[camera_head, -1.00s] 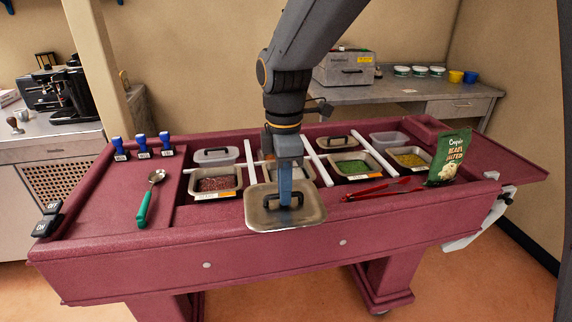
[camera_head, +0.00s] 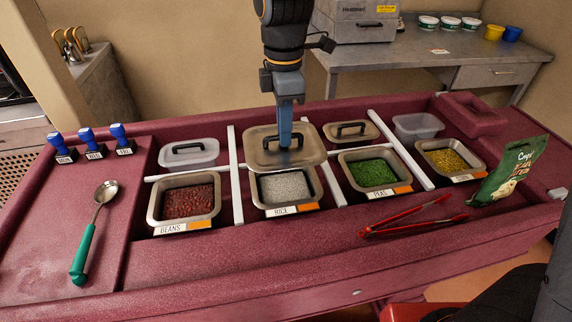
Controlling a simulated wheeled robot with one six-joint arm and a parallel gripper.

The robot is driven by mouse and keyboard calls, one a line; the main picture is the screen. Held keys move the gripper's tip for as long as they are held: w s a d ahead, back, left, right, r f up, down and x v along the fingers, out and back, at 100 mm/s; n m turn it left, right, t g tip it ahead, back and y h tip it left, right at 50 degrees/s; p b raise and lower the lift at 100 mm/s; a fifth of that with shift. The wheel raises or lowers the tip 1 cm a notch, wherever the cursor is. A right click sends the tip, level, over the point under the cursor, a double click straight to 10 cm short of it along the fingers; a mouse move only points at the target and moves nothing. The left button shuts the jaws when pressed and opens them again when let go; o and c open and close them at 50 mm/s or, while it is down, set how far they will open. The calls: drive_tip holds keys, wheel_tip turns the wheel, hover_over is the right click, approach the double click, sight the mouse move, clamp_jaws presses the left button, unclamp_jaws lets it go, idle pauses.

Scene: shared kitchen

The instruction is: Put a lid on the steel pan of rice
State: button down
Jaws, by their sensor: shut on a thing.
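The steel pan of rice (camera_head: 286,209) sits in the maroon counter, labelled RICE, with white rice showing in its front part. My gripper (camera_head: 285,143) is shut on the handle of a steel lid (camera_head: 262,154). The lid is roughly level and overlaps the pan's back edge in the picture. Its height above the pan is hard to tell. The lid hides the pan's back rim and whatever is behind it.
Open pans of beans (camera_head: 153,213), peas (camera_head: 346,176) and yellow food (camera_head: 424,156) flank the rice. A clear lidded tub (camera_head: 206,162) and another steel lid (camera_head: 372,132) lie behind.

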wheel_tip(320, 180, down, 10)
drive_tip(key=p, duration=0.1)
drive_tip(key=shift+r+p, duration=0.15)
drive_tip(key=shift+p, duration=0.2)
drive_tip(key=shift+f, duration=0.6)
drive_tip(key=c, duration=1.8)
unclamp_jaws()
